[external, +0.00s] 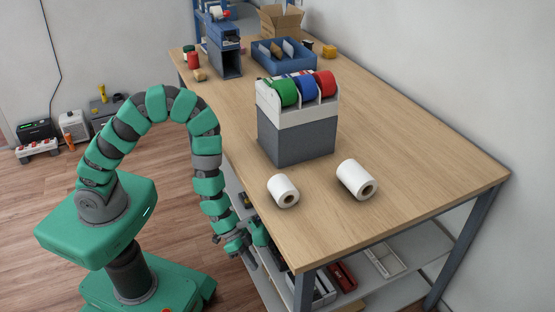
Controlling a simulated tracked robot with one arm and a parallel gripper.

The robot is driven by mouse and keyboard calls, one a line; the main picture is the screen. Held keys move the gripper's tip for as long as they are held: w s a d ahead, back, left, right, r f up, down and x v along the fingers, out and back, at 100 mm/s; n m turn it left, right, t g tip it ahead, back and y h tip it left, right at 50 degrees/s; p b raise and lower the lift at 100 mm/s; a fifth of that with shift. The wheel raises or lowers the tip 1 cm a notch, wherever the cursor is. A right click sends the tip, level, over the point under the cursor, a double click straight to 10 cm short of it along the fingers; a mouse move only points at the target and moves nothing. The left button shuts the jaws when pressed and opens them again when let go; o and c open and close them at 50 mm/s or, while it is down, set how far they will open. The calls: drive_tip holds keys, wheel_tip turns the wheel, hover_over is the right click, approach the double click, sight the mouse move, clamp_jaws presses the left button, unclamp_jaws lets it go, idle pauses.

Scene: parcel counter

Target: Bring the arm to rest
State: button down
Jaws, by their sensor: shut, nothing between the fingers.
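My green and grey arm arches up from its base and bends down beside the left edge of the wooden counter (420,190). My gripper (246,250) hangs below the counter top, near the lower shelf at the table's left side. It is shut with nothing in it. The fingertips are small and partly lost against the shelf behind them. I cannot tell how close they are to the shelf or its contents.
Two white rolls (283,191) (357,180) lie on the counter near a grey tape dispenser (297,138) with green, blue and red rolls. A blue bin (284,57) and open cardboard box (281,20) stand at the back. The counter's right front is clear.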

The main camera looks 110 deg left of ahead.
drive_tip(key=w+d+r+m+h+p, duration=0.1)
drive_tip(key=w+d+r+m, duration=0.2)
drive_tip(key=d, duration=0.5)
drive_tip(key=d+r+m+h+p, duration=0.1)
drive_tip(key=d+r+m+p, duration=0.2)
drive_tip(key=d, duration=0.4)
drive_tip(key=w+r+m+t, duration=0.1)
drive_tip(key=w+r, duration=0.3)
drive_tip(key=r, duration=0.5)
drive_tip(key=w+d+r+m+t, duration=0.15)
drive_tip(key=w+r, duration=0.25)
drive_tip(key=r, duration=0.5)
drive_tip(key=w+r+m+t, duration=0.15)
drive_tip(key=w+r, duration=0.25)
drive_tip(key=r, duration=0.5)
drive_tip(key=s+a+r+n+t+y, duration=0.15)
drive_tip(key=a+r, duration=0.25)
drive_tip(key=r, duration=0.9)
drive_tip(key=s+a+r+n+t+y, duration=0.15)
drive_tip(key=a+r, duration=0.25)
drive_tip(key=r, duration=0.9)
drive_tip(key=s+a+r+n+y+b, duration=0.1)
drive_tip(key=s+r+n, duration=0.3)
drive_tip(key=s+r, duration=1.4)
wheel_tip(320, 180, up, 4)
drive_tip(key=shift+a+f+n+t+y, duration=0.1)
drive_tip(key=shift+a+n+t+y, duration=0.1)
drive_tip(key=shift+n+t+y, duration=0.15)
